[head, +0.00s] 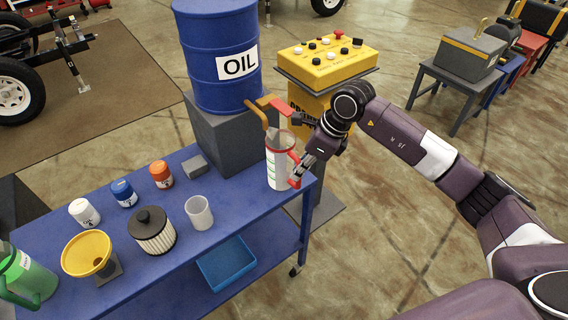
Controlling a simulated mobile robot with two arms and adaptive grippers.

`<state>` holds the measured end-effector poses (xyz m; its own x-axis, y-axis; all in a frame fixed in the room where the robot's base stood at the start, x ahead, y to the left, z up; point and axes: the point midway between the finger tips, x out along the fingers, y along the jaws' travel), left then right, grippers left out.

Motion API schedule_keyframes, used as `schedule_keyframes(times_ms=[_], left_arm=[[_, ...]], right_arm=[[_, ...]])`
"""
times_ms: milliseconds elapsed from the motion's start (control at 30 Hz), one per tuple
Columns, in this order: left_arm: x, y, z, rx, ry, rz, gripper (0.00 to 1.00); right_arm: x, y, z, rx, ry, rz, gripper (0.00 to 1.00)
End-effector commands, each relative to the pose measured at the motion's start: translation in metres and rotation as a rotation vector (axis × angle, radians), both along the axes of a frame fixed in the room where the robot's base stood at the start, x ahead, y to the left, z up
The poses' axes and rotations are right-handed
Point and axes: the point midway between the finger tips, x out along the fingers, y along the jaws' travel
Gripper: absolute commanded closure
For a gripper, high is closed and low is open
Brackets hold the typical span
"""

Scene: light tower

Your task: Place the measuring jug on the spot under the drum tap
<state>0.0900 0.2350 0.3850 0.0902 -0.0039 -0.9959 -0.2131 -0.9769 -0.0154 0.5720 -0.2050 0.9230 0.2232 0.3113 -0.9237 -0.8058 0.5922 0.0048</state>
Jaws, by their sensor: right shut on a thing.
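The measuring jug (278,166) is clear with a white scale and a red rim and handle. It stands upright at the right end of the blue workbench, below the brass drum tap (262,113) with its red lever. The tap sticks out from the blue oil drum (218,55), which rests on a grey block. My right gripper (299,166) is shut on the jug at its handle side. Whether the jug's base touches the bench is hard to tell. The spot under the tap is not visible as a mark. My left gripper is not in view.
The blue bench (215,235) also holds small bottles, an oil filter (152,231), a clear cup (199,213), a yellow funnel (88,254) and a green jug (25,277). A yellow control box (327,62) stands behind my right gripper.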

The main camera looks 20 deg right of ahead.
Motion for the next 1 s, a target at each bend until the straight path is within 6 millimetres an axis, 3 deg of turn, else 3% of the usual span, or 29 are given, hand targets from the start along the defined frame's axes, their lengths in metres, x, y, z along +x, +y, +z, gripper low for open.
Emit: schedule_keyframes(times_ms=[367, 500, 800, 833, 1000], left_arm=[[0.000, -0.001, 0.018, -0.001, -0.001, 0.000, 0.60], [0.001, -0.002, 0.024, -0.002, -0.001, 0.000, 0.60], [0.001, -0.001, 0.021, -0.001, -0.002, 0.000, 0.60], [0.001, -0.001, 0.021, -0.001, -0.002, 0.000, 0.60], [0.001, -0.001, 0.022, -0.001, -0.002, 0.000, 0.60]], right_arm=[[0.026, 0.038, 0.003, 0.002, 0.000, 0.002, 1.00], [0.024, 0.035, -0.013, 0.001, 0.001, -0.001, 1.00], [0.025, 0.034, -0.017, 0.000, -0.001, 0.000, 1.00], [0.024, 0.034, -0.018, 0.000, 0.000, 0.000, 0.88], [0.024, 0.034, -0.017, -0.001, 0.001, 0.000, 0.72]])
